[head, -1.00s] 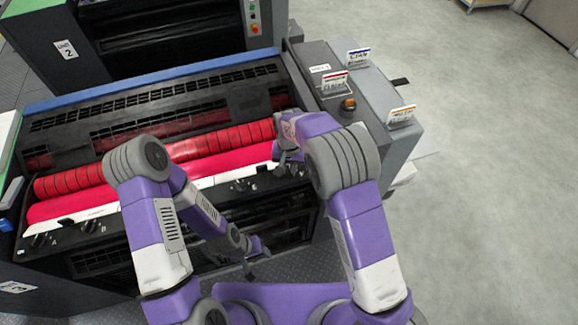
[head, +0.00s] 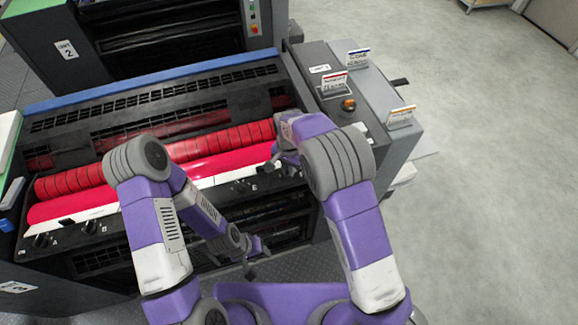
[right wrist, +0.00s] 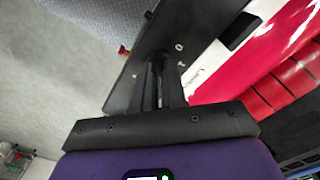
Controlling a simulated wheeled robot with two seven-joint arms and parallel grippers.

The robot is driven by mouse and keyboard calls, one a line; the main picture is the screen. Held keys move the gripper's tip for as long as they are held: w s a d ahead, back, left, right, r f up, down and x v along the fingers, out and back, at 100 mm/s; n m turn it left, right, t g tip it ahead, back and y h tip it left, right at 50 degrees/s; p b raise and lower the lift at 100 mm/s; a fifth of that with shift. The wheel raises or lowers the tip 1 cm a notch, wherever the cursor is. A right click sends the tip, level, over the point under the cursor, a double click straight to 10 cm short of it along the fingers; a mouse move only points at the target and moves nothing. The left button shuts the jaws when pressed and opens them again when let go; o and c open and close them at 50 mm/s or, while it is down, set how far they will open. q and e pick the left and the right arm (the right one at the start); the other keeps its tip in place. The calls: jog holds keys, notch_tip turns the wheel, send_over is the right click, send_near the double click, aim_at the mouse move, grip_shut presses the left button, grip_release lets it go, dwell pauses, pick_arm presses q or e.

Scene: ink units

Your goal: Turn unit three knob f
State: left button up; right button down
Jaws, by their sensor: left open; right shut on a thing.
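Unit three is the ink unit with red rollers (head: 220,140) in the head view. Its dark front rail carries a row of small black knobs, with knob A (head: 42,240) at the left end and a knob beside the letter E (head: 262,183) near the right end. My right gripper (head: 279,168) is at the rail's right end, past the letter E. In the right wrist view its fingers (right wrist: 160,78) are shut at the dark panel. They hide the thing they hold, where knob f would be. My left gripper (head: 256,259) is open and empty, low in front of the unit.
A grey side console (head: 365,85) with small tags and an orange button (head: 348,104) stands right of the unit. Unit 2 (head: 150,30) stands behind. The grey floor (head: 490,180) at the right is clear. My two arms cover part of the front rail.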

jog(key=m+p, duration=0.1)
jog(key=m, duration=0.4)
jog(key=shift+r+m, duration=0.1)
jog(key=shift+m, duration=0.2)
dwell(0.5)
jog(key=c, duration=1.2)
grip_release()
notch_tip(320, 180, up, 8)
jog(key=shift+f, duration=0.25)
